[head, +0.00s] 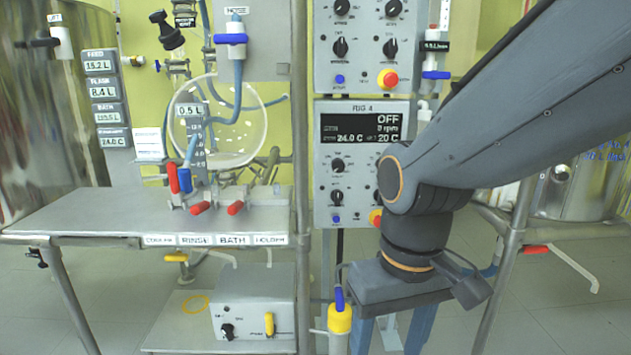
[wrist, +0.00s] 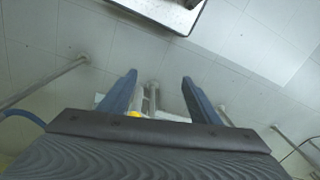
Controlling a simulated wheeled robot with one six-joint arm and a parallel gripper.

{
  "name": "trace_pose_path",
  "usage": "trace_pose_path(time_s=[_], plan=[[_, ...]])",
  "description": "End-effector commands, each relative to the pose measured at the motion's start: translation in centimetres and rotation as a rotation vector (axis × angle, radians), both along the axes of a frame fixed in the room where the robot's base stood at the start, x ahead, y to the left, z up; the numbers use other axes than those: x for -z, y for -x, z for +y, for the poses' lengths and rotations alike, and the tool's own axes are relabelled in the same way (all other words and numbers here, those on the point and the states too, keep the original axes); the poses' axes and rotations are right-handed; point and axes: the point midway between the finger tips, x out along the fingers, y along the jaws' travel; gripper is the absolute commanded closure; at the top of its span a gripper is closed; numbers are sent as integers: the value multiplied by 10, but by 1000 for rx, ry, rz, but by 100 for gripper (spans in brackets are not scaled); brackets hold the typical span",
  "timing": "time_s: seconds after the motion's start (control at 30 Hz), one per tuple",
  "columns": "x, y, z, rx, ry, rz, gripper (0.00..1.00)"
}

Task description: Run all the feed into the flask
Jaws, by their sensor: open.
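In the head view a label board at the left has a feed readout (head: 99,65) that looks like 15.2 L and a flask readout (head: 103,91) of about 8.4 L. My gripper (head: 388,338) points down, right of the post and away from these valves. Its fingers (wrist: 158,90) are apart and empty in the wrist view.
A metal shelf (head: 90,215) carries red-handled valves (head: 201,207) above labels including RINSE and BATH. A control panel (head: 352,130) reading OFF stands behind my arm. Pipes (wrist: 45,82) cross the floor below.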

Motion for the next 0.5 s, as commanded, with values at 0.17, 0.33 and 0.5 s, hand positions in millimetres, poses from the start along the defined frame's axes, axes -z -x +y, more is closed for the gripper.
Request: trace_pose_path(time_s=[0.17,0.33,0.5], plan=[[-22,-1,-12,41,8,3,43],[-43,-3,-26,89,16,3,43],[-67,-3,-49,148,26,5,43]])
